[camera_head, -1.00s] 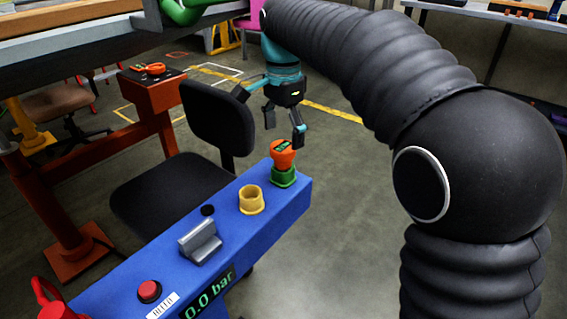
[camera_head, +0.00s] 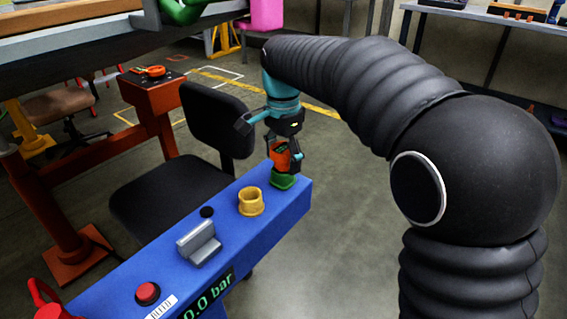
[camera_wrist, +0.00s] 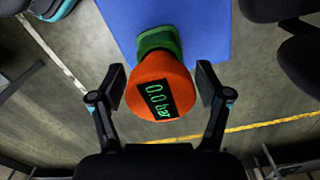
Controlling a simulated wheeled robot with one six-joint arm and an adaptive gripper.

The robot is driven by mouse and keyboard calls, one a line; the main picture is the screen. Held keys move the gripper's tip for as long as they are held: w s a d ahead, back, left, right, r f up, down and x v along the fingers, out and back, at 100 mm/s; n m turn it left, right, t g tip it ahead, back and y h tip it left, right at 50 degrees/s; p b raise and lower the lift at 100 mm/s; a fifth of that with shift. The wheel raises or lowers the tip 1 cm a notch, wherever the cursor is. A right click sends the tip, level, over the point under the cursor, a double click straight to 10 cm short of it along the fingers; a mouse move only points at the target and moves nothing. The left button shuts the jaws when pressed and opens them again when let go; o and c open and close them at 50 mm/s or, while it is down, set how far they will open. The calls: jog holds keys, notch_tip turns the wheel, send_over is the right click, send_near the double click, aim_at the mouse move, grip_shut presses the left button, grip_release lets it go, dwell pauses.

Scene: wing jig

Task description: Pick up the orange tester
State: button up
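The orange tester (camera_head: 281,157) stands in the green socket (camera_head: 284,181) at the far end of the blue bench. In the wrist view the tester (camera_wrist: 160,92) shows its dark display, reading 0.0 bar, with the green socket (camera_wrist: 160,40) behind it. My gripper (camera_head: 285,160) is lowered around the tester. In the wrist view my gripper (camera_wrist: 165,90) is open, with one finger on each side of the tester. A narrow gap shows at the left finger and the right finger is close to it.
The blue bench (camera_head: 225,278) also carries an empty yellow socket (camera_head: 251,201), a grey block (camera_head: 199,243) and a red button (camera_head: 148,293). A black chair (camera_head: 215,120) stands close behind the bench. Open floor (camera_head: 335,215) lies to its right.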

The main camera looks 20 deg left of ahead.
aim_at(283, 147)
jog(key=c, duration=0.8)
jog(key=shift+o, duration=0.2)
jog(key=shift+r, duration=0.1)
jog(key=shift+r, duration=0.5)
notch_tip(283, 147, up, 3)
jog(key=shift+r+p, duration=0.2)
jog(key=shift+p, duration=0.1)
jog(key=s+d+r, duration=0.6)
jog(key=d+r, duration=0.3)
jog(key=shift+s+d+r+p, duration=0.25)
jog(key=shift+d+p, duration=0.1)
jog(key=shift+p, duration=0.1)
jog(key=shift+w, duration=0.1)
